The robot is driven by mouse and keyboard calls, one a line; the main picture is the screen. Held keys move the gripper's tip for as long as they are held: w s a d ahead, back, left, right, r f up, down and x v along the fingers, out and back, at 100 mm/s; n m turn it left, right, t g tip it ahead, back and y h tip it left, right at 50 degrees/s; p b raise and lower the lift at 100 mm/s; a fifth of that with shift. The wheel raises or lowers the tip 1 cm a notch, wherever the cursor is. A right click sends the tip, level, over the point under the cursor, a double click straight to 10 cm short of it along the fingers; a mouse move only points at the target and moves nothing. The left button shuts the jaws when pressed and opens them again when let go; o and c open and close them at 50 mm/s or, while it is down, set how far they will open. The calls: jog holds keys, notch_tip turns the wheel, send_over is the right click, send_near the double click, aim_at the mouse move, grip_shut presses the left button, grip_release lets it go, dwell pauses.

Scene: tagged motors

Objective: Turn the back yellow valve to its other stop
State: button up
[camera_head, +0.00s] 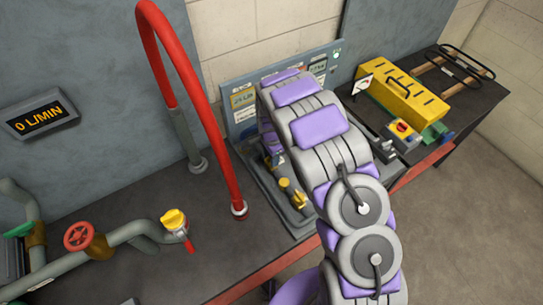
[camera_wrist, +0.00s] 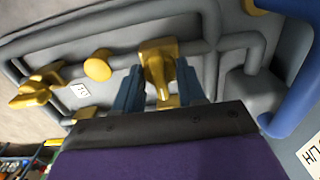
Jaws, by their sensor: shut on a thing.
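In the wrist view, a yellow valve (camera_wrist: 157,58) stands on grey pipework between the two blue-grey fingers of my gripper (camera_wrist: 160,80). The fingers are shut on its yellow handle, one on each side. In the head view, my arm covers the gripper and most of the back of the pipe panel (camera_head: 262,187). A yellow valve part (camera_head: 285,184) shows on that panel, left of my arm. Another yellow valve (camera_wrist: 36,92) and a round yellow knob (camera_wrist: 97,68) sit to the left in the wrist view. The held valve's exact turn angle is unclear.
A tall red pipe (camera_head: 215,125) arches left of the panel. A red handwheel (camera_head: 78,236) and a yellow-topped valve (camera_head: 174,220) are at the lower left. A wall display (camera_head: 45,115) reads 0 L/MIN. A yellow box (camera_head: 405,90) lies on the bench at the right.

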jog(key=o, duration=1.1)
jog(key=shift+a, duration=0.25)
jog(key=shift+c, duration=0.2)
jog(key=shift+w+d+r, duration=0.1)
jog(key=shift+d+r, duration=0.05)
jog(key=shift+r, duration=0.3)
notch_tip(320, 180, up, 16)
jog(key=p, duration=0.1)
jog(key=shift+a+r, duration=0.15)
jog(key=shift+a, duration=0.05)
